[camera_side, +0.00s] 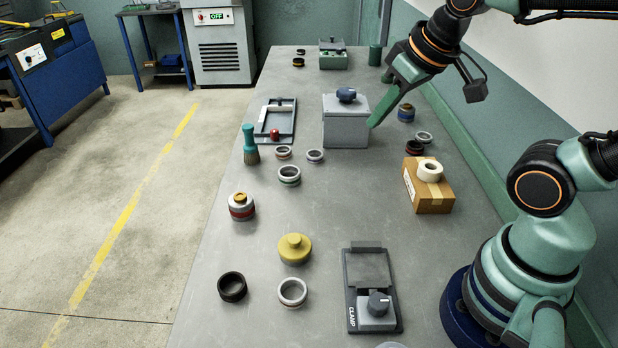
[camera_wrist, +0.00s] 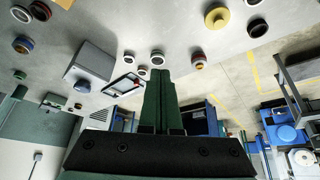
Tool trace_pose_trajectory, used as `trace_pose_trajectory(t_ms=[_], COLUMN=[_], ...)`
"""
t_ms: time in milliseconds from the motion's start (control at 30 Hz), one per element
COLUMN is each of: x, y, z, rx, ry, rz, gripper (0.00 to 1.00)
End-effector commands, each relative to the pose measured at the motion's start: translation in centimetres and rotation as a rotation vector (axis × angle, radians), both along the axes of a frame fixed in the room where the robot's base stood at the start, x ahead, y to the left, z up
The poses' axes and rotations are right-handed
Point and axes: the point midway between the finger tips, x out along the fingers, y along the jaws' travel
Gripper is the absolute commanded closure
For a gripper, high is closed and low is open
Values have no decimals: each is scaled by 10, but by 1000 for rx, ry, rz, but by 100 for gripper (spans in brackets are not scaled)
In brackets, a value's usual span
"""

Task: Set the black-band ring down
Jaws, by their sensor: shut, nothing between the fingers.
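My gripper (camera_side: 375,122) is shut and empty. Its tips are beside the right side of the grey box with a blue knob (camera_side: 345,125) in the side view; whether they touch it I cannot tell. In the wrist view its green fingers (camera_wrist: 162,88) lie together. A dark ring (camera_side: 414,148) with some red stands on the bench right of the grey box. An all-black ring (camera_side: 232,287) stands at the front left. Which of these is the black-band ring I cannot tell for sure. Both stand apart from my gripper.
A cardboard box with a white tape roll (camera_side: 429,170) stands at right. A clamp (camera_side: 371,300), yellow knobbed piece (camera_side: 295,248), brush (camera_side: 250,145), framed tray (camera_side: 275,120) and several other rings stand on the bench (camera_side: 330,215). The middle between the rings and the cardboard box is clear.

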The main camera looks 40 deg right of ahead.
Motion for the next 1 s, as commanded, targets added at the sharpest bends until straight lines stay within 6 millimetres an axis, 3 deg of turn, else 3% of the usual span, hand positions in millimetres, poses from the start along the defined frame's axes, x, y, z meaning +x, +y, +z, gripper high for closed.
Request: trace_pose_trajectory(t_ms=[267,533,767,1000], x=[45,88,105,94], y=[-58,-147,-235,-331], z=[14,6,-25,-79], rx=[-44,-64,-53,-13], ry=[103,221,316,409], rz=[-54,-99,-130,-157], gripper=[100,100,100,100])
